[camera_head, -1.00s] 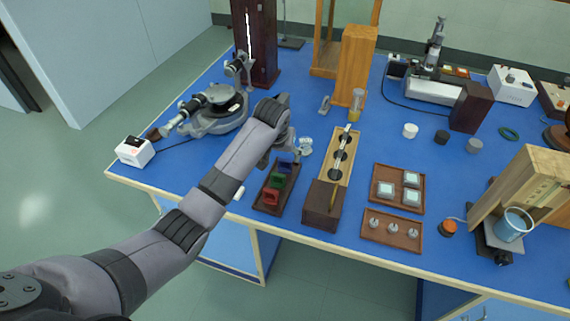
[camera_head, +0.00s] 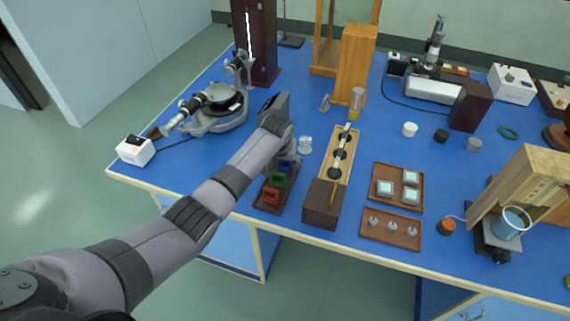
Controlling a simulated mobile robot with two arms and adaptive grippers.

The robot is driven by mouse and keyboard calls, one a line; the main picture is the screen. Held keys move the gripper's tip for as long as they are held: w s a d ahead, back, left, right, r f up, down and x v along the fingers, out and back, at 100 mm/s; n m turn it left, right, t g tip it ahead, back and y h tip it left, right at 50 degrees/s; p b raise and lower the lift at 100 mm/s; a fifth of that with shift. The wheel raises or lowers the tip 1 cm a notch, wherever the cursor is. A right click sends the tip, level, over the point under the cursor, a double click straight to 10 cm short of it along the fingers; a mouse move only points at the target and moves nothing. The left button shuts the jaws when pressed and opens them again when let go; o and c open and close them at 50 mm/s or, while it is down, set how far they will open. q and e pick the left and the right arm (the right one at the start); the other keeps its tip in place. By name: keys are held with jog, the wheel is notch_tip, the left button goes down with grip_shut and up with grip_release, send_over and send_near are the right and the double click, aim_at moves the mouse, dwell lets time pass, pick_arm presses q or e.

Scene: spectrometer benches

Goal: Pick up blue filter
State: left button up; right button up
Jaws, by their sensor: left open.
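The blue filter (camera_head: 284,167) is the farthest in a row of small coloured filters in a dark brown wooden holder (camera_head: 263,207). It is partly hidden by my left gripper. A green filter (camera_head: 278,180) stands in the middle and a red filter (camera_head: 271,195) in front. My left gripper (camera_head: 289,160) points down over the far end of the holder, open, right by the blue filter. My wrist hides much of its fingers, so I cannot tell whether they touch the filter. My right gripper is not in view.
A small glass jar (camera_head: 305,145) is close to the gripper. A spectrometer (camera_head: 218,115) stands at the left. Trays (camera_head: 393,243) lie to the right. Blue tabletop is free left of the holder.

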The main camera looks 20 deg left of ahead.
pick_arm(q)
jog(key=shift+c, duration=0.6)
jog(key=c, duration=1)
jog(key=shift+r, duration=0.1)
